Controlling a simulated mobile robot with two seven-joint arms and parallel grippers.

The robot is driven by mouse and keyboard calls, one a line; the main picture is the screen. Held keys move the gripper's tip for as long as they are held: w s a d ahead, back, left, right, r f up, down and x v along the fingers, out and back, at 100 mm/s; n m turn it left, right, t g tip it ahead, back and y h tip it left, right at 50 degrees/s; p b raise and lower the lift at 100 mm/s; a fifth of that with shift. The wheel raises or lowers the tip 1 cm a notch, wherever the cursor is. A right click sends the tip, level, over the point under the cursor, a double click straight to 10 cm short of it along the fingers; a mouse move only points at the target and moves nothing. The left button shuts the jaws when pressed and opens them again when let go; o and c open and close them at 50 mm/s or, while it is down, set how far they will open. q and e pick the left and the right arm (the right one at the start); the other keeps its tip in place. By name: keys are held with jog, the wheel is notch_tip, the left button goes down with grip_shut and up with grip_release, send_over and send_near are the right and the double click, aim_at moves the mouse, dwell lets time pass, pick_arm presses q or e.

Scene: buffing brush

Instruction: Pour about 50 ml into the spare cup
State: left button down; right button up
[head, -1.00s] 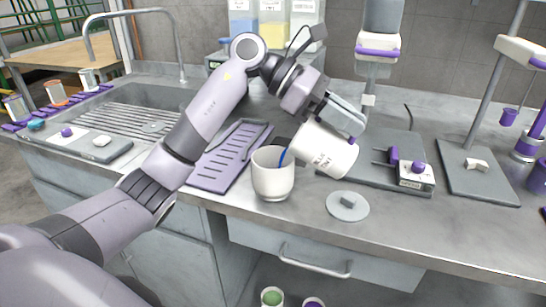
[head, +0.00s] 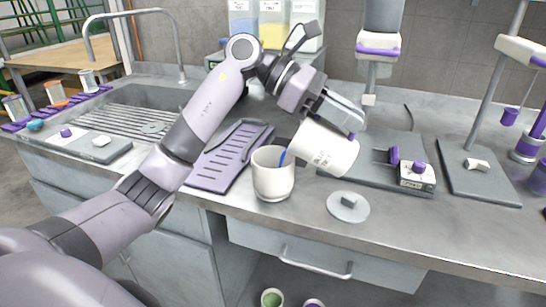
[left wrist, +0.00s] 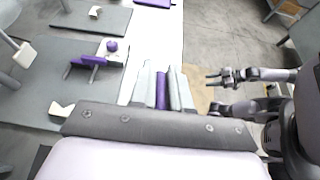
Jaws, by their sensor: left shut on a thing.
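My left gripper (head: 346,112) is shut on the purple handle of a white marked jug (head: 328,150), above the counter. The jug is tipped steeply, with its mouth to the left over the spare cup. The white spare cup (head: 273,178) stands upright on the counter near its front edge. A short blue streak (head: 282,158) shows between the jug's mouth and the inside of the cup. The level in the cup is hidden. The left wrist view shows the purple handle (left wrist: 161,90) between the fingers. A dark gripper (left wrist: 215,80), apparently my right, shows there small and empty.
A round grey lid (head: 348,206) lies right of the cup. A purple slotted tray (head: 225,165) lies behind it to the left. A grey plate with a purple-knobbed device (head: 417,176) is behind the jug. The sink (head: 135,105) is at left.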

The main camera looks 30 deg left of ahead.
pick_arm(q)
jog(key=d+y+p, duration=0.1)
jog(key=p, duration=0.2)
jog(key=shift+w+d+f+g, duration=0.1)
jog(key=shift+g, duration=0.2)
jog(key=f+y, duration=0.1)
jog(key=d+f+y+p, duration=0.1)
jog(key=shift+w+f, duration=0.2)
jog(key=shift+f, duration=0.4)
jog(key=shift+w+d+f+g+y+p, duration=0.1)
jog(key=shift+d+f+g+y+p, duration=0.4)
jog(key=shift+y, duration=0.4)
jog(key=shift+w+d+f+y+p, duration=0.1)
jog(key=shift+d+f+y+p, duration=0.15)
jog(key=shift+f, duration=0.2)
jog(key=shift+d+f+y+p, duration=0.1)
jog(key=shift+f+y, duration=0.15)
jog(key=shift+f, duration=0.15)
